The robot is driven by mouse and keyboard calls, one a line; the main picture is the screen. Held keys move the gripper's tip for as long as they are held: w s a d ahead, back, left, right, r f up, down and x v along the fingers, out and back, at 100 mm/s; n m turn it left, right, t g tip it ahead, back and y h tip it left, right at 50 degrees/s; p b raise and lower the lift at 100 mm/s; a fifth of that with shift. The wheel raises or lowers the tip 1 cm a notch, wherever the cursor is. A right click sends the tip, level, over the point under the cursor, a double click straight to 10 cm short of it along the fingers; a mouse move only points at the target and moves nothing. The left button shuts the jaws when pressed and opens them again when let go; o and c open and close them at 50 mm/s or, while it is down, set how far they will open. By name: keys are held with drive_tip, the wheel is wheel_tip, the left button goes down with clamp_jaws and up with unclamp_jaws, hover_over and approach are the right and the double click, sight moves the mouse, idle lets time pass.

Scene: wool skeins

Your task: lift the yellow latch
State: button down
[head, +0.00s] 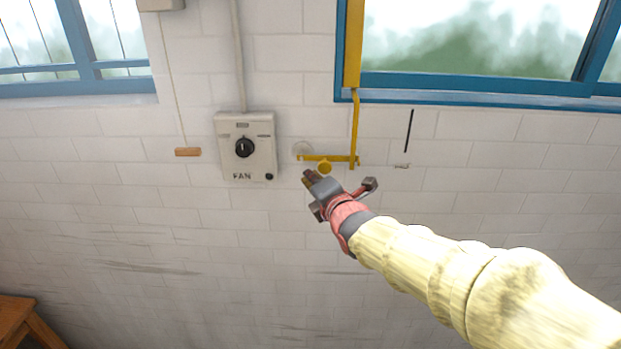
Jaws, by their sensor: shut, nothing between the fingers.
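The yellow latch (328,159) is a short, roughly level bar on the white wall, below the blue-framed window. It meets a yellow vertical rod (355,125) at its right end, and a yellow round piece hangs under it. My gripper (308,175) is shut and empty, just below the latch and the round piece. In this view its tips lie close under the latch's left part. I cannot tell whether they touch it. Part of the round piece may be hidden behind the gripper.
A grey fan box (246,160) with a black knob is left of the latch. A wooden pull (187,152) hangs on a cord farther left. A black strip (409,131) is on the wall at right. A wooden stool or table corner (18,318) stands at lower left. The wall below is bare.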

drive_tip(key=shift+r+n+b, duration=0.1)
drive_tip(key=shift+n+b, duration=0.3)
drive_tip(key=shift+b, duration=1.35)
drive_tip(key=shift+w+a+n+g+h+b, duration=0.1)
drive_tip(key=shift+n+g+h+b, duration=0.2)
drive_tip(key=shift+b, duration=1.15)
drive_tip(key=shift+a+n+h+b, duration=0.1)
drive_tip(key=shift+n+b, duration=0.3)
drive_tip(key=shift+b, duration=1)
drive_tip(key=shift+d+r+n+b, duration=0.1)
drive_tip(key=shift+n+b, duration=0.2)
drive_tip(key=shift+b, duration=1)
